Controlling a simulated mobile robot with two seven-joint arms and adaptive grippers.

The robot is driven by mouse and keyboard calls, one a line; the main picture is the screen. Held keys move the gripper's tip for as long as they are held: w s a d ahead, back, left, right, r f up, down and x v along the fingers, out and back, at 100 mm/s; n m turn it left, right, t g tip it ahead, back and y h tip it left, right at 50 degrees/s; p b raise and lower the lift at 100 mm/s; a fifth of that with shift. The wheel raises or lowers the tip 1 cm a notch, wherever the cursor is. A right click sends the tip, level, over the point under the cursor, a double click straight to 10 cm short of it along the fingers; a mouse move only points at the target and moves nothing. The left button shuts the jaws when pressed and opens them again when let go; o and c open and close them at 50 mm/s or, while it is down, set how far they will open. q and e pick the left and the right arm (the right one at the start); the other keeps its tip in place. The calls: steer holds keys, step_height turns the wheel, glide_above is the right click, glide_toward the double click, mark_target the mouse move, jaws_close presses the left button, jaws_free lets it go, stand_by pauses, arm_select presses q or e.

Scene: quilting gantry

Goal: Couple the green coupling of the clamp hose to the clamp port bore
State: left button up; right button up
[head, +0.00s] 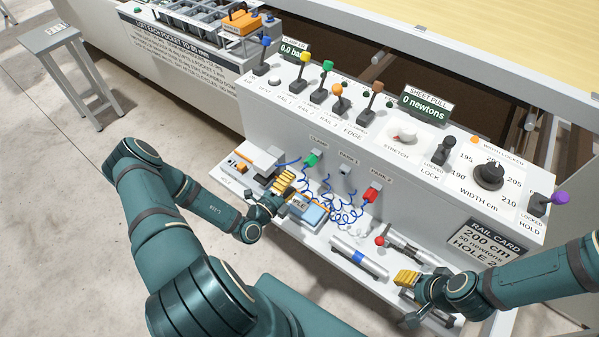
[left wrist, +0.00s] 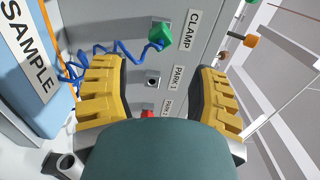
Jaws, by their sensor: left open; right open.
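The green coupling (head: 310,159) sits on the console's front face under the CLAMP label, on the blue coiled clamp hose (head: 290,163). It hides the clamp port bore; I cannot tell whether it is fully seated. In the left wrist view the green coupling (left wrist: 160,36) is beside the CLAMP label, beyond the fingertips and apart from them. My left gripper (head: 284,184) is open and empty, in front of the console and below the coupling; its yellow fingers also show in the left wrist view (left wrist: 158,72). My right gripper (head: 408,278) is open and empty near the lower shelf's right end.
The PARK 1 port (head: 344,169) is an empty bore; a red coupling (head: 372,194) sits under PARK 2. Blue coiled hoses hang over the shelf. Levers (head: 323,83) line the console top.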

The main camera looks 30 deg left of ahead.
arm_select(q)
steer(key=shift+s+a, duration=0.15)
steer(key=shift+s, duration=1.4)
